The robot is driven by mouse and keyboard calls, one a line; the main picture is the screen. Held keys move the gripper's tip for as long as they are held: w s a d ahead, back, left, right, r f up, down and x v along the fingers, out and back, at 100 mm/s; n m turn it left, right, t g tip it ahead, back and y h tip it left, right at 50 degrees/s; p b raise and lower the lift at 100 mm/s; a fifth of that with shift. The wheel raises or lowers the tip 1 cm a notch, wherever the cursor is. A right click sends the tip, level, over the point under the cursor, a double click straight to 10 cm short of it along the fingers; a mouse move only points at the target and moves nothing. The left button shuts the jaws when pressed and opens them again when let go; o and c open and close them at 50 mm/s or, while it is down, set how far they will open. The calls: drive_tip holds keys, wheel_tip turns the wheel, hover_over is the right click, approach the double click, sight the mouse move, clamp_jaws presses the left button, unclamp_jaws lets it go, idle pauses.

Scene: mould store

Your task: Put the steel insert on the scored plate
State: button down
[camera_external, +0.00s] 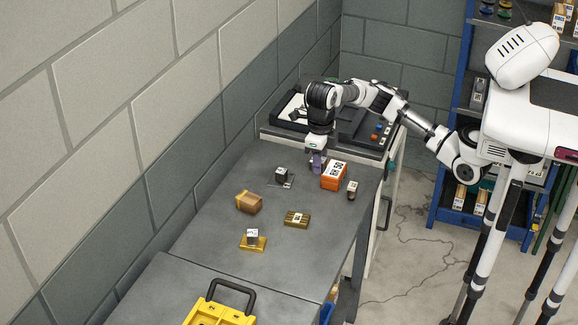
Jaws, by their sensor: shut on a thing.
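My gripper (317,165) points down over the grey table, just left of an orange box (333,176) with a white label. It is shut on a small grey-purple piece, partly hidden by the fingers; I cannot tell for sure whether it is the steel insert. Left of my gripper, a dark block (281,174) with a pale top sits on a thin grey plate (289,184) with light marks, which may be the scored plate. A small pale-topped block (352,190) stands right of the orange box.
A yellow case (215,314) with a black handle is in front. A black tray (290,112) lies behind; the wall borders the left.

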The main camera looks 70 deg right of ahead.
drive_tip(key=r+b, duration=0.1)
hover_over(297, 218)
wheel_tip(297, 218, down, 20)
drive_tip(key=shift+r+b, duration=0.1)
drive_tip(key=shift+b, duration=0.45)
drive_tip(key=c, duration=1.1)
unclamp_jaws()
wheel_tip(297, 218, up, 12)
